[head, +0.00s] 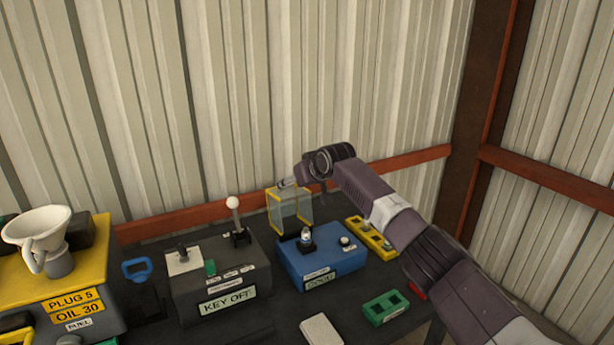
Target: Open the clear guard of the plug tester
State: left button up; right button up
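The plug tester is a blue box (335,262) on the dark bench, with labels on its front. A small spark-plug-like part (306,238) stands upright on its top, with a pale round knob (347,241) to the right. The clear guard (291,212), a see-through panel with yellow edges, stands raised at the back left of the box. My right gripper (286,184) is at the guard's top edge, pointing left. I cannot tell whether it touches the guard, and its fingers are too small to read. My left gripper is out of view.
A dark box (220,285) labelled KEY OFF with a white-knobbed lever (234,218) stands to the left. A yellow unit with a white funnel (38,228) is at far left. A yellow rack (371,239), a green block (385,307) and a white block (321,330) lie nearby.

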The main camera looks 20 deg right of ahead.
jog(key=v, duration=0.9)
jog(key=shift+s+r, duration=0.25)
jog(key=shift+r, duration=0.1)
jog(key=shift+d, duration=0.1)
jog(key=shift+c, duration=0.6)
